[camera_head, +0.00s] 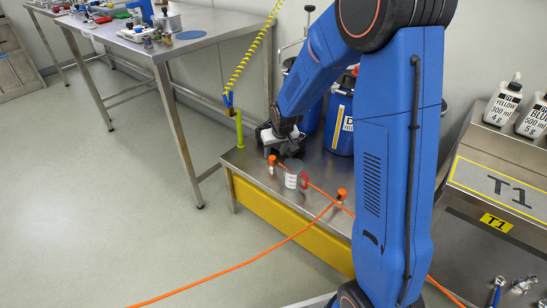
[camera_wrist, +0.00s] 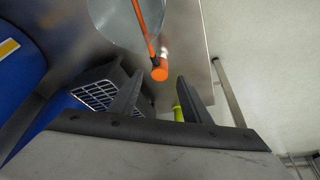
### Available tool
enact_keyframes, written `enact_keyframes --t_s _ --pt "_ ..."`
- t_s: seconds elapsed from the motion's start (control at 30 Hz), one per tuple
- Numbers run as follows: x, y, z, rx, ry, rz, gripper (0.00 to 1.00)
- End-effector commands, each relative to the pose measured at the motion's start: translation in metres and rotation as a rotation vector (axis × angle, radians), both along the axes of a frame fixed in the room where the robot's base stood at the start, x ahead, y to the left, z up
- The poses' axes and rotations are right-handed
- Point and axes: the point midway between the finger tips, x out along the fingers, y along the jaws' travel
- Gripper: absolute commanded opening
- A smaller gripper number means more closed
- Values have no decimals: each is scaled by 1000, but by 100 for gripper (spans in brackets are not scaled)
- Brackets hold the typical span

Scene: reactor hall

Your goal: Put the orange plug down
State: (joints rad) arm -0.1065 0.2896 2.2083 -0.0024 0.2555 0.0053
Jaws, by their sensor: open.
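An orange plug (camera_head: 271,160) with a pale end sits on the low metal bench (camera_head: 252,170), close below my gripper (camera_head: 277,148). In the wrist view the plug (camera_wrist: 160,70) lies just beyond and between the two fingertips, with a visible gap on either side. An orange cable leads away from it. My gripper (camera_wrist: 160,82) is open and empty. A second orange piece (camera_head: 341,194) stands farther right on the bench, beside the cable.
A clear beaker with a red handle (camera_head: 291,178) stands right of the plug. Blue drums (camera_head: 340,118) stand behind. The cable (camera_head: 235,268) hangs across the floor at the front.

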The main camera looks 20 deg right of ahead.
Motion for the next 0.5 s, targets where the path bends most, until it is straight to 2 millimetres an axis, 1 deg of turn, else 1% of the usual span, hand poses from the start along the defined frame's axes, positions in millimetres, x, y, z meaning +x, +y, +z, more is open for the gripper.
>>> enact_keyframes --t_s 0.03,0.2,0.33,0.5 --pt "-3 0 8 0 -1 0 44" --pt "-11 -1 27 0 -1 0 44" --pt "-15 -2 36 0 1 0 44" --pt "-17 -2 40 0 1 0 44"
